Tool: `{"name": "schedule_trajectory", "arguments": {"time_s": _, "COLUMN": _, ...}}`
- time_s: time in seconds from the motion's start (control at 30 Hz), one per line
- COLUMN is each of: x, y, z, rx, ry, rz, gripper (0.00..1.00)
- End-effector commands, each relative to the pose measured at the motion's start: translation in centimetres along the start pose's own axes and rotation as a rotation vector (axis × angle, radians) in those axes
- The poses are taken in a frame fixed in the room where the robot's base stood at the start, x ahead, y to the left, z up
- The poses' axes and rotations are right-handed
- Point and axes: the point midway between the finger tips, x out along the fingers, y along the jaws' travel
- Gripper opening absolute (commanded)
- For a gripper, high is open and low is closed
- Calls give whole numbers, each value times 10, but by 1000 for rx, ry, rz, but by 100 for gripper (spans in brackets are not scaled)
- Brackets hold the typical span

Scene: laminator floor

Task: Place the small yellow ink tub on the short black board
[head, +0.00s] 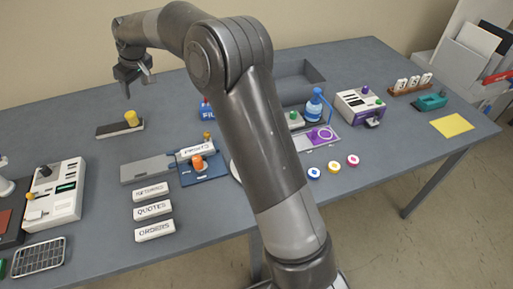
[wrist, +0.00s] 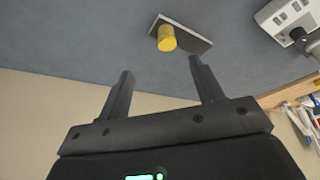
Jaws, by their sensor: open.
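The small yellow ink tub (head: 131,118) stands upright on the short black board (head: 108,131), near the board's right end, at the table's back left. In the wrist view the yellow tub (wrist: 167,38) rests on the board (wrist: 190,38) beyond my fingertips. My gripper (head: 136,91) is open and empty, above and behind the tub, apart from it. Both fingers of my gripper (wrist: 160,75) show in the wrist view with a clear gap between them. Nothing hides the tub or the board.
A white device (head: 55,195) stands at the front left. Label blocks (head: 154,210) and a grey board (head: 148,168) lie in front of the black board. My arm crosses the middle and hides part of the table. The table around the black board is clear.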

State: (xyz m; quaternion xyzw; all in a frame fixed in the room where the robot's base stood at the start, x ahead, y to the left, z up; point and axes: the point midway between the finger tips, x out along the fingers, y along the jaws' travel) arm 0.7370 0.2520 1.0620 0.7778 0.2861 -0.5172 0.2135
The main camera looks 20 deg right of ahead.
Motion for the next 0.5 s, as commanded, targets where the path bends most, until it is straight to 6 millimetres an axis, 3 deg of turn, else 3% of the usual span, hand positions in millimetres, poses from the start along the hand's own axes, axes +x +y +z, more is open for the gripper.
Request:
{"name": "schedule_trajectory", "arguments": {"time_s": 0.03, "x": -24, "y": 0, "z": 11, "rx": 14, "ry": 0, "rz": 22, "gripper": 61}}
{"name": "schedule_trajectory", "arguments": {"time_s": 0.2, "x": -86, "y": -1, "z": 54, "rx": 77, "ry": -7, "rz": 82, "gripper": 61}}
{"name": "schedule_trajectory", "arguments": {"time_s": 0.5, "x": -176, "y": -13, "z": 149, "rx": 217, "ry": -6, "rz": 175, "gripper": 61}}
